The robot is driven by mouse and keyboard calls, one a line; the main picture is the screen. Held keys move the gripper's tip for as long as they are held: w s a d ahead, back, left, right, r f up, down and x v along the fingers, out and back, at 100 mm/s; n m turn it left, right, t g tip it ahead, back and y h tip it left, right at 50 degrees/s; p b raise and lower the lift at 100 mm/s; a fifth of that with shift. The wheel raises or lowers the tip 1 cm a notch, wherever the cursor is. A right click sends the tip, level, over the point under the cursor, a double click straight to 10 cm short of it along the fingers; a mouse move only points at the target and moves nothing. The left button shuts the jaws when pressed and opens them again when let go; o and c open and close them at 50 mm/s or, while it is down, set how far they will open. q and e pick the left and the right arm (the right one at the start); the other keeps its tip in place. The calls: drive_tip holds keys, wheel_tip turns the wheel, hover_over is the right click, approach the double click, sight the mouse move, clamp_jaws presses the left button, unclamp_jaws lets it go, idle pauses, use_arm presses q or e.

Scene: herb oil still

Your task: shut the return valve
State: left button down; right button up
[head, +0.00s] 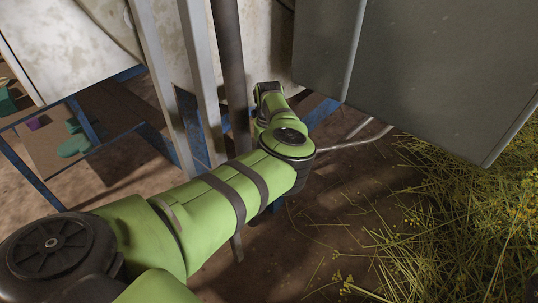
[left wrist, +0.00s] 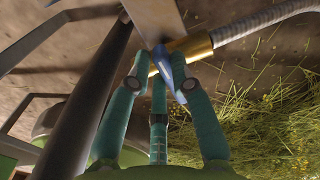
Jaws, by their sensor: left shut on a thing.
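In the left wrist view a brass fitting (left wrist: 198,46), which looks like the return valve's body, joins a ribbed metal hose. A blue lever handle (left wrist: 177,72) sits at it and slants across the line of the brass in the picture. My left gripper (left wrist: 161,56) has its teal fingers around the blue handle and is shut on it. A metal plate or bar (left wrist: 154,20) hides part of the valve. In the head view my green left arm reaches to the middle, and its gripper and the valve are hidden. My right gripper is in neither view.
A dark pipe (head: 230,75) and pale metal uprights (head: 202,80) stand close to my left arm. A grey panel (head: 425,65) hangs at upper right. Cut herbs (head: 480,215) lie on the ground at right. A blue-framed rack (head: 40,178) stands at left.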

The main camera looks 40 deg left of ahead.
use_arm(q)
drive_tip(key=c, duration=1.1)
unclamp_jaws()
drive_tip(key=shift+r, duration=0.1)
wheel_tip(320, 180, up, 12)
